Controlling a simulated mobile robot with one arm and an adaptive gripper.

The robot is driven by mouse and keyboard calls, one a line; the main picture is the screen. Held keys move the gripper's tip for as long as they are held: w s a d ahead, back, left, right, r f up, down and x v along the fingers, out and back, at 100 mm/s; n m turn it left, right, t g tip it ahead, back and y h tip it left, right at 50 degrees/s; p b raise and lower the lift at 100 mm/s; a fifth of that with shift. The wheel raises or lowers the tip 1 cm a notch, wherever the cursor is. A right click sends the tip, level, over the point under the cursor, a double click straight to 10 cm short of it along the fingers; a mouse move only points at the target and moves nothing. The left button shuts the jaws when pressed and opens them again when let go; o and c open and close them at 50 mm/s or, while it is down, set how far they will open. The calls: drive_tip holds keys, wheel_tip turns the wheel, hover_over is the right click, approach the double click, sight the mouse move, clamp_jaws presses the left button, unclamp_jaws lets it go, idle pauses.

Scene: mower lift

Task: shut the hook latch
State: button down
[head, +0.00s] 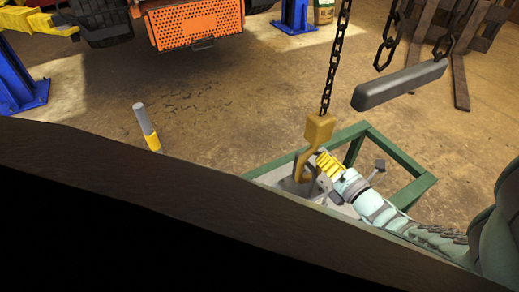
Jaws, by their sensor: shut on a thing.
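A yellow hook (319,130) hangs point-down from a dark chain, above a green frame. My teal arm reaches in from the right. My gripper (316,173) is at the open side of the hook, low down, and is shut on a small part there. That part seems to be the hook latch, but it is too small and too covered by the gripper to make out clearly. I cannot tell the latch's angle.
The green frame (408,165) stands around and below the hook. A dark grey bar (400,85) hangs from chains at the upper right. A grey and yellow post (146,127) stands left. A dark shape fills the lower left. Open floor lies behind.

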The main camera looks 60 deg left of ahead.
drive_tip(key=shift+s+f+m+b, duration=0.25)
drive_tip(key=shift+s+m+b, duration=0.1)
drive_tip(key=shift+m, duration=0.65)
drive_tip(key=c, duration=0.7)
unclamp_jaws()
drive_tip(key=shift+c, duration=0.2)
drive_tip(key=shift+d, duration=0.1)
drive_tip(key=d, duration=1.1)
drive_tip(key=shift+s+d, duration=0.35)
drive_tip(key=shift+s, duration=0.1)
